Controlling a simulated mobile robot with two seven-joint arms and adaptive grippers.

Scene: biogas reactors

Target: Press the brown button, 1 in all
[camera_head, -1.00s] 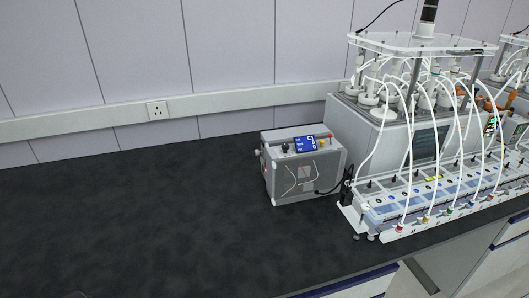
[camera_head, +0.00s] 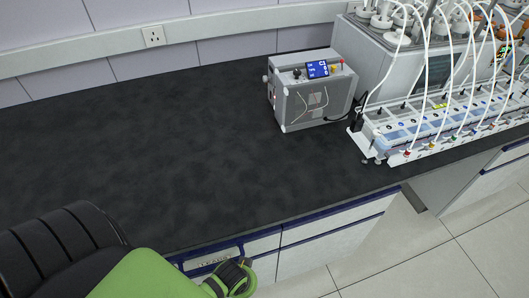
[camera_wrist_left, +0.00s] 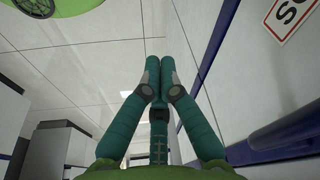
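I cannot clearly tell a brown button at this size. My left gripper (camera_wrist_left: 160,64) shows in the left wrist view, its teal fingers together at the tips with nothing seen between them. My right gripper is not in view.
The black bench top (camera_head: 170,140) is clear left of the control box. White tubes arch over the module row to the reactor unit (camera_head: 390,70) behind. Blue-edged drawers (camera_head: 330,230) lie below the bench's front edge. A wall socket (camera_head: 154,36) is at the back.

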